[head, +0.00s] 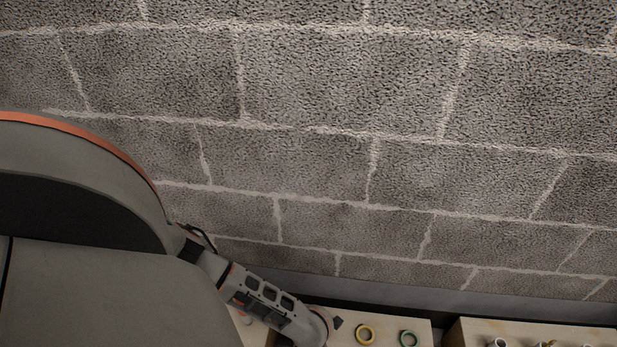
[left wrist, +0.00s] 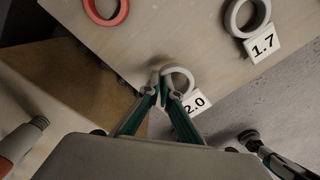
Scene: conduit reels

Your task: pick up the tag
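In the left wrist view, a white tag (left wrist: 194,104) marked 2.0 lies on the pale board beside a light grey ring and is partly covered by my right-hand finger. A second white tag (left wrist: 263,46) marked 1.7 lies in full view below another grey ring. My left gripper (left wrist: 160,82) has its two teal fingers drawn together, with the tips at the left edge of the nearer ring (left wrist: 178,77). I see nothing clearly pinched between them; contact with the ring cannot be told. Neither tag shows in the head view. My right gripper is not seen.
A red ring (left wrist: 106,10) lies at the upper left of the board (left wrist: 180,35). A dark-tipped object (left wrist: 250,139) is at lower right.

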